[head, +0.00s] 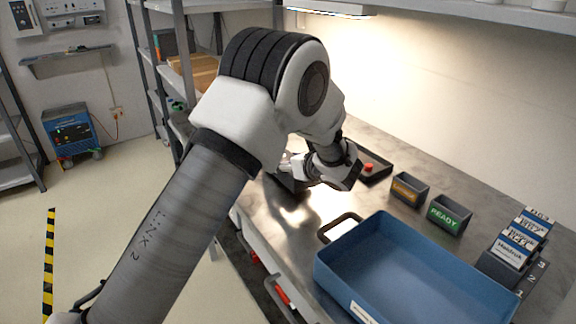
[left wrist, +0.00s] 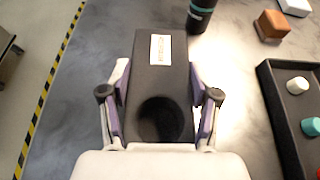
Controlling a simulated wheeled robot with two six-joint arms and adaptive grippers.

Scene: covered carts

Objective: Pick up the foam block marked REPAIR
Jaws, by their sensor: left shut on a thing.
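A dark grey block (left wrist: 160,80) with a round hole near its close end lies between the fingers of my left gripper (left wrist: 158,98) in the left wrist view. A small pale label (left wrist: 161,49) is on its top, but its writing is too small to read, so I cannot tell whether it says REPAIR. The gripper is shut on the block's two sides. In the head view my own left arm covers most of the gripper and block over the metal bench (head: 320,215). My right gripper is not in view.
A blue tray (head: 350,246) stands at the bench front, with a READY bin (head: 449,213) and an orange-labelled bin (head: 408,189) behind it. In the left wrist view, a dark bottle (left wrist: 200,14), brown block (left wrist: 272,25) and dark tray (left wrist: 268,98) of small pieces lie nearby.

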